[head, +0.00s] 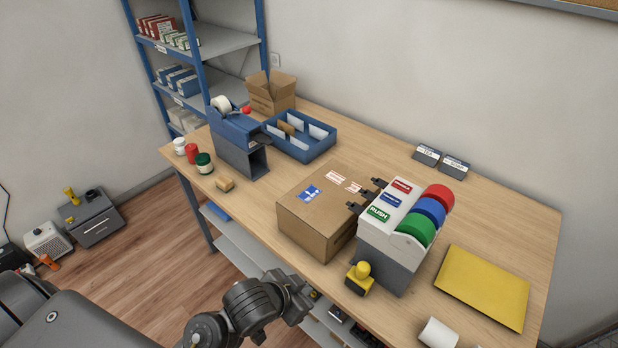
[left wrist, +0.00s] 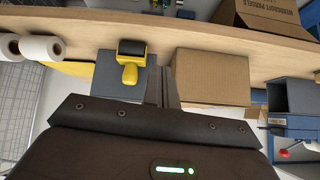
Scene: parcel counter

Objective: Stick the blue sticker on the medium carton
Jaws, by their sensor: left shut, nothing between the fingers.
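The medium carton (head: 335,228) is a closed brown box on the counter, left of the sticker dispenser (head: 385,262). A blue sticker with white marks (head: 309,193) lies flat on its top, beside red-and-white labels (head: 336,177). The dispenser holds red, blue (head: 431,210) and green rolls, with small black tongues facing the carton. My left gripper (head: 298,296) is shut and empty, in front of the counter's front edge, apart from the carton. In the left wrist view, the carton (left wrist: 212,72) is right of the fingers. My right gripper is not in view.
A yellow envelope (head: 484,287) and a white roll (head: 438,334) lie to the right. A tape dispenser (head: 238,145), a blue tray (head: 322,152) and jars are at the left. Bare wood lies behind the carton.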

